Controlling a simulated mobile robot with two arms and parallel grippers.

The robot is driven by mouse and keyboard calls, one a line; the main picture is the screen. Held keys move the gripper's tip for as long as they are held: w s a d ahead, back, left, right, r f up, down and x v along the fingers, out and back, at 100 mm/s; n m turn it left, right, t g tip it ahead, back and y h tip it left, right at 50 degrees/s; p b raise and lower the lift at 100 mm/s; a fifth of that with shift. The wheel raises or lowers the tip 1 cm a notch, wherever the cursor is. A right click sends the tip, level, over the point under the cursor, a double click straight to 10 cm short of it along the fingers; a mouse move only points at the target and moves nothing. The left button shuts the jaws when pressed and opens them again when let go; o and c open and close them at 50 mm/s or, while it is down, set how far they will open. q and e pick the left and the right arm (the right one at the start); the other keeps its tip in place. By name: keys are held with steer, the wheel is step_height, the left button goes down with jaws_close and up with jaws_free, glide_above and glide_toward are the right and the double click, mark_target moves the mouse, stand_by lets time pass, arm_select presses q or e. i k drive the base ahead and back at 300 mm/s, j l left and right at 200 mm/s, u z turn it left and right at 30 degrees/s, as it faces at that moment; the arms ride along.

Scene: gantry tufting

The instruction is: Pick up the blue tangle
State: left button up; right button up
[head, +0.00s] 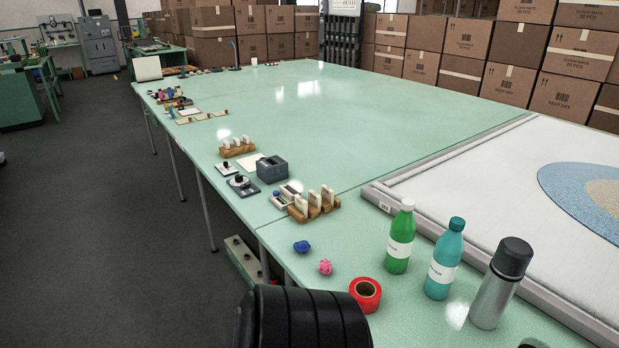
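The blue tangle (302,246) is a small crumpled dark-blue lump lying on the green table (390,170), near its left edge. A pink tangle (325,267) lies just in front of it, a little to the right, apart from it. Neither of my grippers shows in the head view. A black ribbed part, which seems to be mine, fills the bottom middle and hides some of the table's near edge.
A red tape roll (366,294), green bottle (400,238), teal bottle (445,259) and grey flask (501,284) stand right of the tangles. A wooden card holder (314,208) stands behind. A white framed panel (480,180) covers the right side.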

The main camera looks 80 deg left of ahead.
mark_target(302, 246)
steer(key=u, duration=2.7)
steer(key=i+j, duration=0.45)
steer(key=j, duration=0.2)
